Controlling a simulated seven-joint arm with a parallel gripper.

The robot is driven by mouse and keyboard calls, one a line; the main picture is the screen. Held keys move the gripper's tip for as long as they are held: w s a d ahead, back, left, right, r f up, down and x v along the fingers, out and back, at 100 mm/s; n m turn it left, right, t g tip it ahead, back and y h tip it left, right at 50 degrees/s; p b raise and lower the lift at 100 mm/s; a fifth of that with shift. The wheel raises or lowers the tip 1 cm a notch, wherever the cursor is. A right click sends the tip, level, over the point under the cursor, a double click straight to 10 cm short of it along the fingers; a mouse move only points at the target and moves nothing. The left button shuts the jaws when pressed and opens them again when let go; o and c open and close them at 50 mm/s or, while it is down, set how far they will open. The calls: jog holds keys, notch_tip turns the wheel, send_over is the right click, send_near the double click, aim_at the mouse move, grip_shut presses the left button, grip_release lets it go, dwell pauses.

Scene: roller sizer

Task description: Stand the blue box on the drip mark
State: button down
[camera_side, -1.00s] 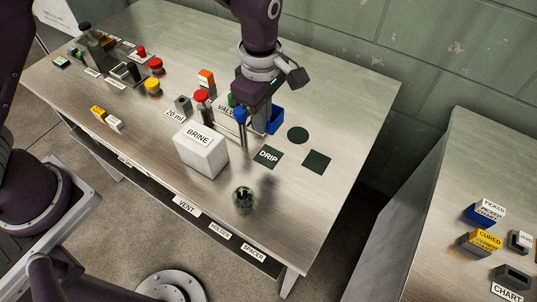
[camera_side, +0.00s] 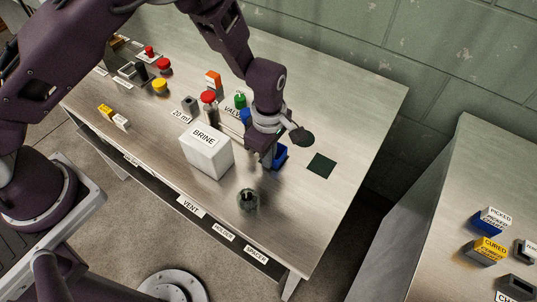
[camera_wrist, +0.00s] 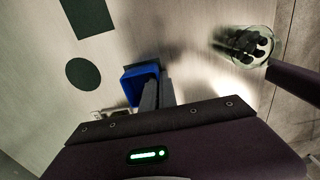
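The blue box (camera_side: 281,156) is open-topped and is at the drip mark's place, right of the white BRINE box. In the wrist view the blue box (camera_wrist: 138,84) looks upright, with the grey fingers at its side. My gripper (camera_side: 268,156) appears shut on the box's wall; in the wrist view the fingers (camera_wrist: 154,90) are close together there. The drip mark is hidden under or behind the box and gripper; only a bit of its white label (camera_wrist: 97,112) shows. I cannot tell whether the box touches the table.
The BRINE box (camera_side: 206,153) stands close on the left, and a glass holder with dark contents (camera_side: 248,200) stands in front. A dark square mark (camera_side: 320,166) is to the right, and a dark round mark (camera_wrist: 82,75) shows in the wrist view. Valves with red (camera_side: 209,97) and green (camera_side: 240,100) tops stand behind.

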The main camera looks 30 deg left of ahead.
jog(key=c, duration=1.7)
grip_release()
jog(key=s+a+r+m+h, duration=0.1)
jog(key=a+r+m, duration=0.1)
jog(key=r, duration=0.9)
jog(key=s+a+r+m, duration=0.1)
jog(key=a+r, duration=0.1)
jog(key=r, duration=0.8)
jog(key=s+a+r+m+t+h, duration=0.1)
jog(key=s+a+r+m+t, duration=0.1)
jog(key=s+a+r+m, duration=0.6)
jog(key=s+a+r+m+t, duration=0.1)
jog(key=s+m, duration=0.1)
jog(key=s, duration=0.2)
jog(key=s+a+r+m+t+y, duration=0.1)
jog(key=s+a+m, duration=0.1)
jog(key=s, duration=0.2)
jog(key=s+a+r+m+t+y, duration=0.1)
jog(key=s+a+m, duration=0.1)
jog(key=s+m, duration=0.1)
jog(key=shift+s+t, duration=0.3)
jog(key=shift+s, duration=0.25)
